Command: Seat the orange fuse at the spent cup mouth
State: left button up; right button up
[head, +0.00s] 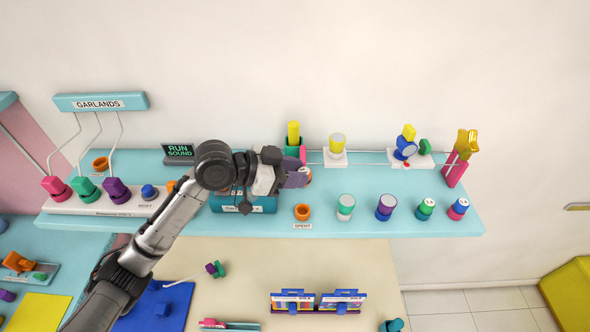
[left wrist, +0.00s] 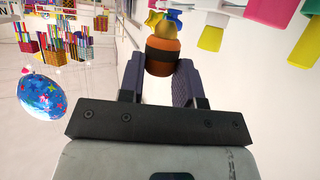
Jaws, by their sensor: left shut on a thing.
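The orange fuse (left wrist: 162,52), with a dark band around it, is between the two fingers of my left gripper (left wrist: 160,85) in the left wrist view. In the head view my left gripper (head: 298,177) is shut and sits above the blue shelf. Only a small bit of orange shows at its tip there. The spent cup (head: 302,212) is a small orange cup, upright on the shelf's front edge above a SPENT label. The gripper is behind and above the cup, apart from it. My right gripper is not in view.
A row of capped cylinders (head: 386,206) stands right of the spent cup. A green and yellow piece (head: 293,138) and a white holder with a yellow cylinder (head: 337,150) stand behind. A blue box (head: 262,206) is just left of the cup.

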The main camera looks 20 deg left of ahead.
pick_arm(q)
jog(key=shift+f+b, duration=1.85)
jog(key=shift+f, duration=2)
jog(key=shift+f, duration=0.15)
jog(key=shift+f, duration=0.4)
jog(key=shift+r, duration=0.15)
jog(key=shift+r+p, duration=0.15)
jog(key=shift+p, duration=0.15)
